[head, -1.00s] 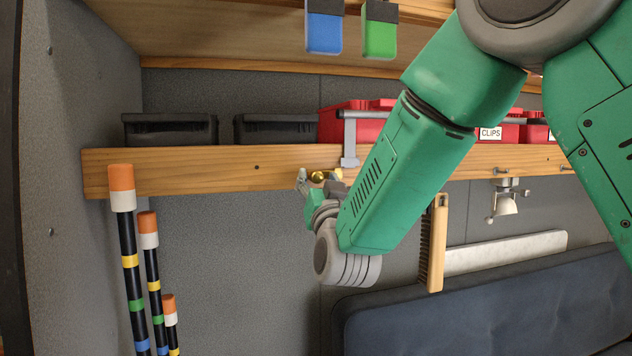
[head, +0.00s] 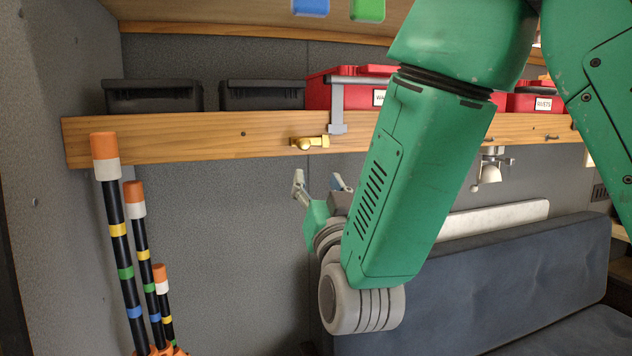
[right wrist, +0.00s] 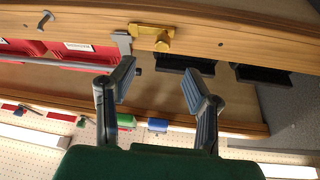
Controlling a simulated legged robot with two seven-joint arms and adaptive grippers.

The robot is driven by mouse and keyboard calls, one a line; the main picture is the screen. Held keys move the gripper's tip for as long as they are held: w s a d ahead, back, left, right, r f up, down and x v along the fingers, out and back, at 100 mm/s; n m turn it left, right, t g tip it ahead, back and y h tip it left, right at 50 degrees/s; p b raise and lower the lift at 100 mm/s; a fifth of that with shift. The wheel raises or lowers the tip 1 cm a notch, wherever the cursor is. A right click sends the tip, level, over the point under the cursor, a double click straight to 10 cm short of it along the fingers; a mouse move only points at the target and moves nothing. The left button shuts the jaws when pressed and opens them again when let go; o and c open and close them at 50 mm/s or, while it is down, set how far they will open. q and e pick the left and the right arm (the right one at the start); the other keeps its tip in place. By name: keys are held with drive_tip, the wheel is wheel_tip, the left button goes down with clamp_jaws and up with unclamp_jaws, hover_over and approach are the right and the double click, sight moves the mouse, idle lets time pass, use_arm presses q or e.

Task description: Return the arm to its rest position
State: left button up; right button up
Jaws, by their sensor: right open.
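My right gripper (head: 318,188) is below the front edge of the wooden shelf, in front of the grey wall, with its arm reaching in from the upper right. Its fingers are apart; the right wrist view also shows them spread (right wrist: 158,88) with nothing between them. My left gripper is not in view.
The shelf edge (head: 190,140) carries a grey bracket (head: 338,107) beside the brass hook. Black boxes (head: 153,97) and red bins (head: 360,72) stand on the shelf. Striped poles (head: 125,245) stand at left. A dark blue padded seat (head: 480,275) lies at lower right.

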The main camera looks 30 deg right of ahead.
drive_tip(key=shift+a, duration=0.1)
drive_tip(key=s+a+f+n+g+y+b, duration=0.1)
drive_tip(key=s+f+n+g+y+b, duration=0.25)
drive_tip(key=f, duration=1.65)
drive_tip(key=a+f+n+g+y+b, duration=0.15)
drive_tip(key=f+g+b, duration=0.35)
drive_tip(key=f, duration=1.5)
drive_tip(key=s+f+n+g+y+b, duration=0.1)
drive_tip(key=s+f+g+b, duration=0.5)
drive_tip(key=s+f, duration=2)
wheel_tip(320, 180, down, 2)
drive_tip(key=g+y, duration=0.1)
drive_tip(key=g, duration=0.5)
drive_tip(key=shift+s+n+y, duration=0.2)
drive_tip(key=shift+n+y, duration=0.1)
drive_tip(key=shift+w+a+f, duration=0.1)
drive_tip(key=shift+w, duration=0.05)
